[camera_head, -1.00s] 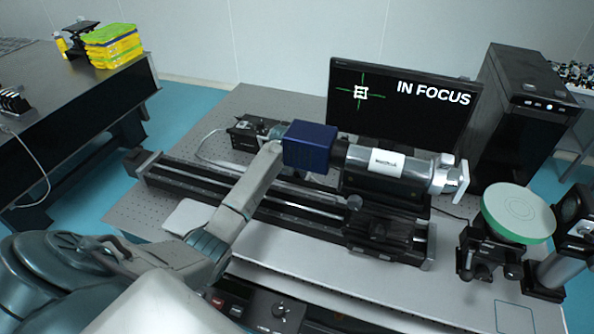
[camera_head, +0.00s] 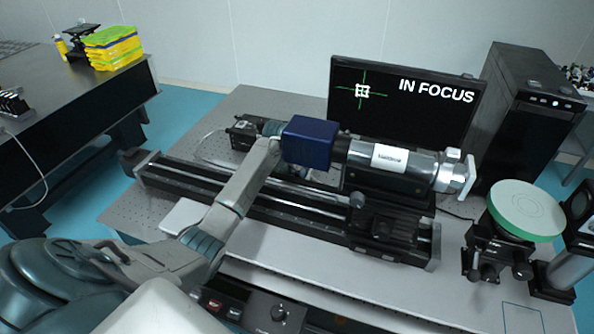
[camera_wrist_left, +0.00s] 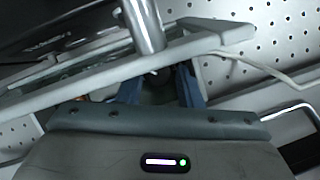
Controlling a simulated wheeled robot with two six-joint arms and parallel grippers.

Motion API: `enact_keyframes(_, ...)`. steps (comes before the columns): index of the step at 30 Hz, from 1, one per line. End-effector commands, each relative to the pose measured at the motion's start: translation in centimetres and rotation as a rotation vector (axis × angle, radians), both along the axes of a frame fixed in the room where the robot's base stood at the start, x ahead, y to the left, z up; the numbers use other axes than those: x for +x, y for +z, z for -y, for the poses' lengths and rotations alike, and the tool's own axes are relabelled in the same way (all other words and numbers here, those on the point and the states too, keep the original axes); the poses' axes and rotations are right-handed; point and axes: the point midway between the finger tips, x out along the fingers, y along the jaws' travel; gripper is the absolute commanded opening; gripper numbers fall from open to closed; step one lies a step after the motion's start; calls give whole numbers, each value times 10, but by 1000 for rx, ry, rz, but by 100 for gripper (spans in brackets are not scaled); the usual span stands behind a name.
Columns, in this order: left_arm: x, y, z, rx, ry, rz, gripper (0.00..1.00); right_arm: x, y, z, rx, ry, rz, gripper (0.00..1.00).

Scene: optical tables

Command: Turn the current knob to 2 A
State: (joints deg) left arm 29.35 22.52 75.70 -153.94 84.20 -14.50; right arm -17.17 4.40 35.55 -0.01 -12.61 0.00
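A dark instrument box (camera_head: 233,290) with a display lies at the front edge of the table, partly hidden by my left arm and cut by the picture's bottom. My left gripper (camera_head: 278,130) is at the far side of the rail, partly hidden behind a blue box, well away from this knob. In the left wrist view its two blue fingers (camera_wrist_left: 158,88) stand apart, with something dark between or behind them. My right gripper is in neither current view.
A silver cylinder (camera_head: 405,165) and the blue box (camera_head: 308,142) sit above a long black rail (camera_head: 270,207). A monitor (camera_head: 400,110) reading "IN FOCUS" and a computer tower (camera_head: 525,110) stand behind. A green-rimmed disc (camera_head: 525,209) stands at right. A metal post (camera_wrist_left: 145,25) crosses above the fingers.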

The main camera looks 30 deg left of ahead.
Motion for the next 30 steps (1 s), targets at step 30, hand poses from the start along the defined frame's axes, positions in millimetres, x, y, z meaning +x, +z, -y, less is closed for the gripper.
enact_keyframes(30, -41, 100, -6, 0, 0, 0, 32, 0, -34, 4, -5, 1, 0, 36)
